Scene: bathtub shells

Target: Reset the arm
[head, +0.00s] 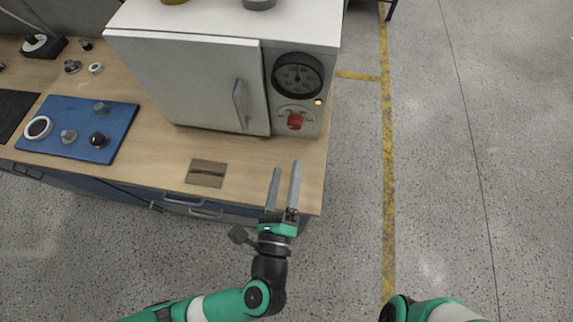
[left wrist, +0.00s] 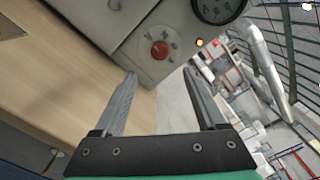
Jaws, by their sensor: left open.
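My left gripper (head: 284,186) is open and empty. Its two grey fingers point away from me, over the front right edge of the wooden bench (head: 262,178). In the left wrist view the open fingers (left wrist: 160,90) frame the corner of the bench and the floor beyond, with nothing between them. My left arm comes in from the bottom of the head view. Part of my right arm shows at the bottom right of the head view, but its gripper is out of view.
A white oven (head: 190,80) with a shut door, a dial (head: 297,75) and a red knob (head: 295,122) stands on the bench. A blue mat (head: 75,128) holds several small parts. A brown plate (head: 206,173) lies near the front edge. The floor to the right is clear.

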